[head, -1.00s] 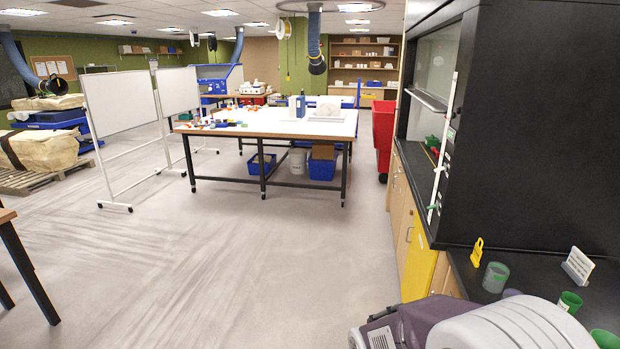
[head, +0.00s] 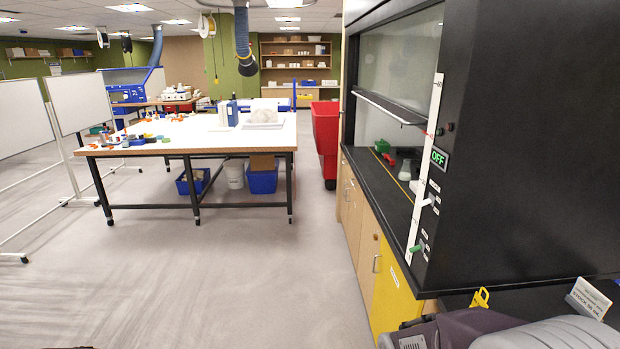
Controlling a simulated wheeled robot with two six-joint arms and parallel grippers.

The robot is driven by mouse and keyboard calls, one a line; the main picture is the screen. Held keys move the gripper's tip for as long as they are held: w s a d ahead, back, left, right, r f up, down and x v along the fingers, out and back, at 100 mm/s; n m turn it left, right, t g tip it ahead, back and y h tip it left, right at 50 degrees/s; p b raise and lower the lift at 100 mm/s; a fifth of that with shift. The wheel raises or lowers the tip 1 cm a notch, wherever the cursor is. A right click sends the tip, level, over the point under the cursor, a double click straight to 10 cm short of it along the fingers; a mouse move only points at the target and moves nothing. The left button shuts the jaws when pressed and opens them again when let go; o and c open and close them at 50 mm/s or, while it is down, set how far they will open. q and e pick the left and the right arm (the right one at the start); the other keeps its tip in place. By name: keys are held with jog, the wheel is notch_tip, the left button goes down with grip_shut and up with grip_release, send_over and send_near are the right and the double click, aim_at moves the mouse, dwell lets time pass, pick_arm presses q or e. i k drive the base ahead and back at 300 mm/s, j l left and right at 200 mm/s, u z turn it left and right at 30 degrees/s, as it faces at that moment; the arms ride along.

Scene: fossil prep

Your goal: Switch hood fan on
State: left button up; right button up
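The black fume hood (head: 520,150) stands at the right of the head view. Its front edge carries a white control strip (head: 427,165) with small switches and knobs, including a green one (head: 415,249) low down. Which of the small controls is the fan switch cannot be told at this size. Neither of my grippers is in view.
Inside the hood are a green container (head: 382,146) and a flask (head: 404,170). A yellow cabinet (head: 393,295) is below. A white-topped table (head: 200,135) stands ahead, a red bin (head: 326,140) beyond. Whiteboards (head: 75,100) stand left. The floor (head: 270,270) between is clear.

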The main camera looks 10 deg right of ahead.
aim_at(417, 247)
jog(key=i+z, duration=0.1)
jog(key=i, duration=0.35)
jog(key=i+j+z, duration=0.1)
jog(key=i, duration=0.3)
jog(key=i+j+z, duration=0.1)
jog(key=i, duration=0.35)
jog(key=i+j+z, duration=0.2)
jog(key=i+z, duration=0.25)
jog(key=i+j+z, duration=0.3)
jog(key=z, duration=0.15)
jog(key=i+j+z, duration=0.45)
jog(key=k+z, duration=0.1)
jog(key=z, duration=0.65)
jog(key=k+z, duration=0.15)
jog(key=z, duration=0.25)
jog(key=l+z, duration=0.15)
jog(key=z, duration=0.2)
jog(key=i, duration=0.15)
